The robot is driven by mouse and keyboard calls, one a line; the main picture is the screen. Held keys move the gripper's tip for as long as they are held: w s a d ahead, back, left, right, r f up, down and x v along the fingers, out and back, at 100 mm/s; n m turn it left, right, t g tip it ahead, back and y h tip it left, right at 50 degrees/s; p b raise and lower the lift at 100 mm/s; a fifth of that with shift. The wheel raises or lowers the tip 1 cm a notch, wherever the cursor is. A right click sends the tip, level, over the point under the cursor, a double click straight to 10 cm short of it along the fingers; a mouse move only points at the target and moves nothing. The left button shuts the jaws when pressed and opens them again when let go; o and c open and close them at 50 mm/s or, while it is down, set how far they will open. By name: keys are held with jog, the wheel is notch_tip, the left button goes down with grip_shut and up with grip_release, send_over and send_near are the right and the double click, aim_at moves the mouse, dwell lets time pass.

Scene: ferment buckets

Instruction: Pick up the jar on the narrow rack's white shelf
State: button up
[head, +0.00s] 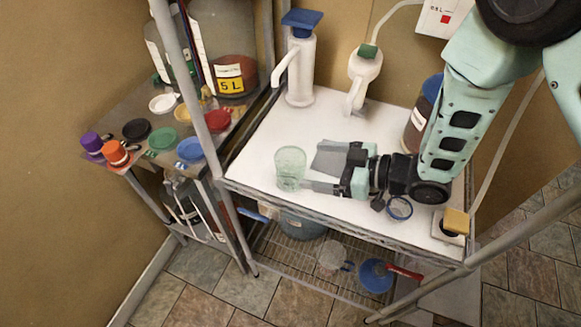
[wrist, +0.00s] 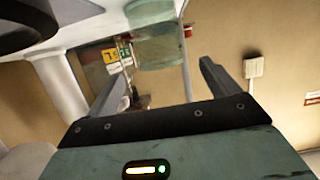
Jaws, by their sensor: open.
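A pale green, see-through glass jar (head: 290,168) stands upright on the white shelf (head: 265,135), near its left front edge. My gripper (head: 312,174) is low over the shelf, to the right of the jar, with its fingers pointing left at it. The fingers are open and nothing is held between them. One fingertip looks very close to the jar in the head view; I cannot tell whether they touch. In the wrist view the jar (wrist: 155,35) shows ahead, beyond the gap between the two fingers (wrist: 160,80).
A dark bottle with a blue cap (head: 417,120) is behind my arm. A blue ring (head: 399,208) lies in front. Rack posts flank the shelf.

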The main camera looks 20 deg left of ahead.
aim_at(290, 163)
jog(key=shift+a+f, duration=0.15)
jog(key=shift+f, duration=0.35)
jog(key=shift+p+x, duration=1.45)
jog(key=shift+x, duration=2.1)
jog(key=shift+c, duration=0.3)
jog(key=c, duration=1.1)
jog(key=shift+r, duration=0.1)
